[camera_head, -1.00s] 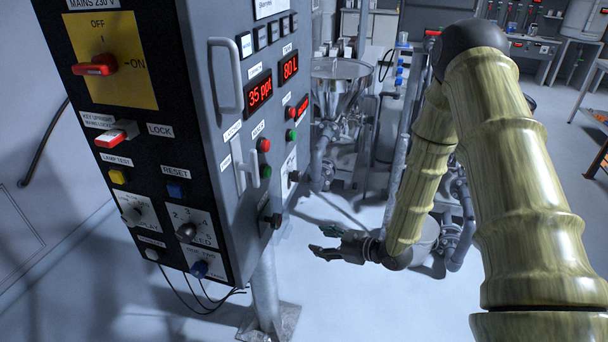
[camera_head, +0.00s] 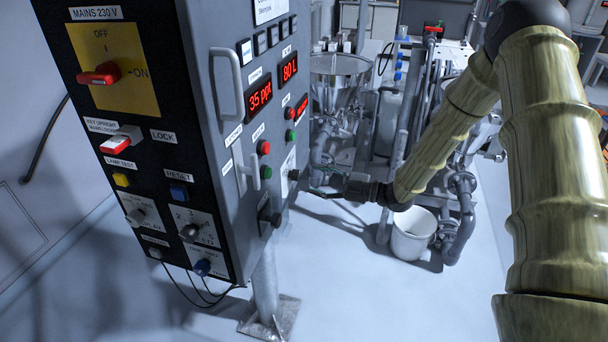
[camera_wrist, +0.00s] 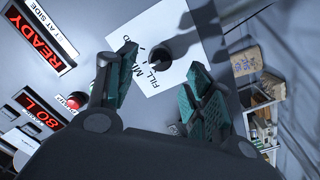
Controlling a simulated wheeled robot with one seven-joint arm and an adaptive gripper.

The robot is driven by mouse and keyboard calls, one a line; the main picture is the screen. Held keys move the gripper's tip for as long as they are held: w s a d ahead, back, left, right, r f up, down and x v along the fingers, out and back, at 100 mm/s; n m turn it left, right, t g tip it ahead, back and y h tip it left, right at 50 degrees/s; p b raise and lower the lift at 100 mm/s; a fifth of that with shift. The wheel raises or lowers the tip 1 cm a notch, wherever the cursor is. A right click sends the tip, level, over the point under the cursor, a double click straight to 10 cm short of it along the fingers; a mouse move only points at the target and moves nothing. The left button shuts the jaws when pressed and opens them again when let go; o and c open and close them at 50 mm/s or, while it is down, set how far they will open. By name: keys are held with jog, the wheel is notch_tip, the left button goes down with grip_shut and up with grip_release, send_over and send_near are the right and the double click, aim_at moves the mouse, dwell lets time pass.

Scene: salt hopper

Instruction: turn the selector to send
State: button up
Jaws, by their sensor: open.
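The selector is a dark round knob (camera_wrist: 186,46) on a white label plate (camera_wrist: 150,62) on the cabinet's side panel. "FILL" is readable on the plate; other lettering is partly hidden, and I cannot tell which mark the knob points to. In the head view the same knob (camera_head: 293,175) is small, at the panel's right edge. My gripper (camera_wrist: 162,74) is open, its green-padded fingers apart and empty, facing the plate, with the knob beyond the fingertips. In the head view my gripper (camera_head: 328,192) is close to the panel, its tips hard to see.
A red button (camera_wrist: 76,101) and a lit READY display (camera_wrist: 40,40) lie beside the plate. The cabinet (camera_head: 215,130) also carries a projecting handle (camera_head: 226,85). A steel hopper (camera_head: 338,80) and white bucket (camera_head: 412,235) stand behind. Floor in front of the bucket is clear.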

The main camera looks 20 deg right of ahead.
aim_at(299, 176)
jog(key=shift+p+x, duration=0.45)
jog(key=shift+x, duration=2)
jog(key=c, duration=1)
